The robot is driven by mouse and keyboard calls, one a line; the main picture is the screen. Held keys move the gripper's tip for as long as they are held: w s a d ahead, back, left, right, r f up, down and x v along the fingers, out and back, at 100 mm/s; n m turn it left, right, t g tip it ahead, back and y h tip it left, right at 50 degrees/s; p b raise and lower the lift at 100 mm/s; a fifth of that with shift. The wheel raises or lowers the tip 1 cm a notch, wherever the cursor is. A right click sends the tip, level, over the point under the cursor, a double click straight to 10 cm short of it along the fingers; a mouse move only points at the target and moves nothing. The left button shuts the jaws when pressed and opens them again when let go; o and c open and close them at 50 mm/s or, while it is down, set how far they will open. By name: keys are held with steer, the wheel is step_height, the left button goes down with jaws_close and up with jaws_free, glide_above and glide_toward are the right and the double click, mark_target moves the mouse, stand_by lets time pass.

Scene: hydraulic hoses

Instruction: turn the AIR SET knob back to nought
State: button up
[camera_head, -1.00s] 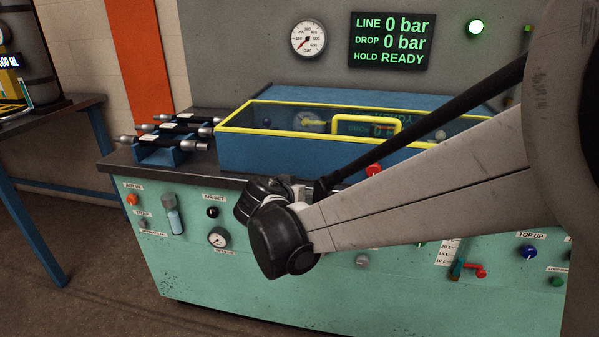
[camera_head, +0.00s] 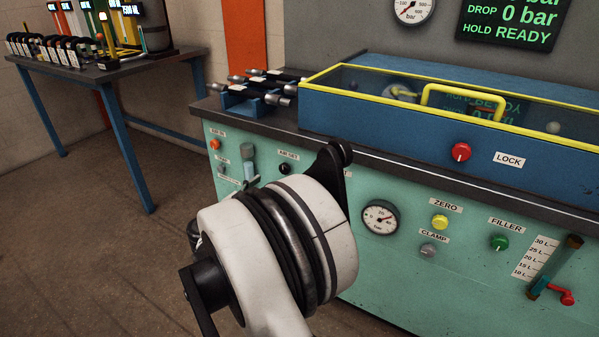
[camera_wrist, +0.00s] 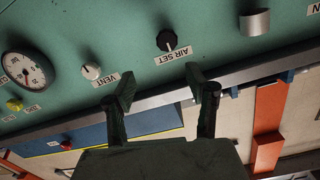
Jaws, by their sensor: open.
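The AIR SET knob (camera_wrist: 167,40) is black and round with a pale pointer mark. It sits on the green panel, beside its upside-down label in the wrist view. My gripper (camera_wrist: 164,88) is open and empty in the wrist view. Its two dark fingers are apart and point at the panel below the knob in the picture, not around it. I cannot tell its distance from the panel.
A white VENT knob (camera_wrist: 91,72) and a dial gauge (camera_wrist: 27,70) lie left of the AIR SET knob in the wrist view. A metal cylinder (camera_wrist: 254,22) is to its right. The dark bench edge (camera_head: 400,165) overhangs the panel. A second table (camera_head: 110,72) stands far left.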

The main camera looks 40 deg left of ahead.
mark_target(283, 170)
steer(key=w+b, duration=0.1)
steer(key=w, duration=0.3)
steer(key=w+a+f+b, duration=0.1)
steer(key=w, duration=0.3)
steer(key=w+a+b, duration=0.1)
steer(key=w+b, duration=0.1)
steer(key=w, duration=0.2)
steer(key=shift+w+a+f, duration=0.1)
steer(key=shift+a+f, duration=0.05)
steer(key=shift+f, duration=0.05)
steer(key=c, duration=1.2)
steer(key=shift+o, duration=0.2)
